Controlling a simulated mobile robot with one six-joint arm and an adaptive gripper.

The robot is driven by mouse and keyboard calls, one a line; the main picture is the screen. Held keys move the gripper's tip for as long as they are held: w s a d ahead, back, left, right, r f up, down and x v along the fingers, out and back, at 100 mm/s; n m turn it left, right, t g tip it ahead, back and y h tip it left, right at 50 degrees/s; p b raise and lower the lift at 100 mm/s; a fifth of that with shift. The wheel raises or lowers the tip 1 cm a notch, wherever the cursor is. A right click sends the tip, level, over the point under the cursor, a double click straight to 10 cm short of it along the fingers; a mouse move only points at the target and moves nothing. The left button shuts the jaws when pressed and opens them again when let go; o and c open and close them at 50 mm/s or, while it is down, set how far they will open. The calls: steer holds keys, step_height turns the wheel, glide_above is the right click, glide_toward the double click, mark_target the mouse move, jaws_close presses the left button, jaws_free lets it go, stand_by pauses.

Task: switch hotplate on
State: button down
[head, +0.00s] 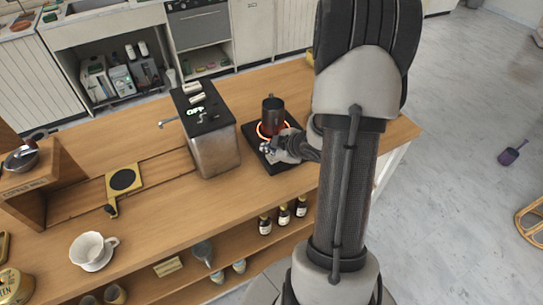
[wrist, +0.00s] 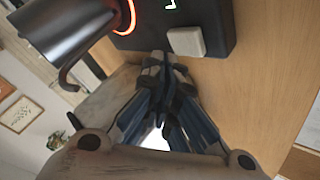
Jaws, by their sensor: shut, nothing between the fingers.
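The hotplate (head: 252,133) is a flat black slab on the wooden counter. Its ring (head: 262,131) glows orange, and the glow also shows in the wrist view (wrist: 130,18). A dark metal pot (head: 273,112) stands on the ring. My gripper (head: 268,149) is shut and empty at the hotplate's near side. Its fingertips (wrist: 165,60) are close beside the switch; I cannot tell whether they touch.
A grey machine (head: 213,140) with a lit "OFF" sign stands left of the hotplate. A white cup (head: 93,249) on a saucer and a yellow-framed scale (head: 124,181) are further left. Bottles (head: 284,216) stand on the shelf below.

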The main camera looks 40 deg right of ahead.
steer(key=shift+r+p, duration=2.65)
steer(key=shift+r, duration=0.3)
step_height(320, 180, up, 7)
steer(key=m+g+h, duration=0.1)
steer(key=m+h, duration=0.1)
glide_above(270, 159)
steer(key=a, duration=0.1)
steer(key=s+a+r+m+g+h+b, duration=0.1)
steer(key=s+a+r+m+h+b, duration=0.15)
steer(key=a+r, duration=0.5)
steer(key=s+a+r+m+g+y, duration=0.1)
steer(key=s+a+r+m+y, duration=0.1)
steer(key=s+a, duration=0.6)
steer(key=s+a+r+m+g+y, duration=0.1)
steer(key=s+a+r+m+y, duration=0.1)
steer(key=s+a, duration=0.7)
steer(key=shift+s+a+g+y, duration=0.25)
steer(key=shift+s+g+y, duration=0.1)
steer(key=shift+y, duration=0.1)
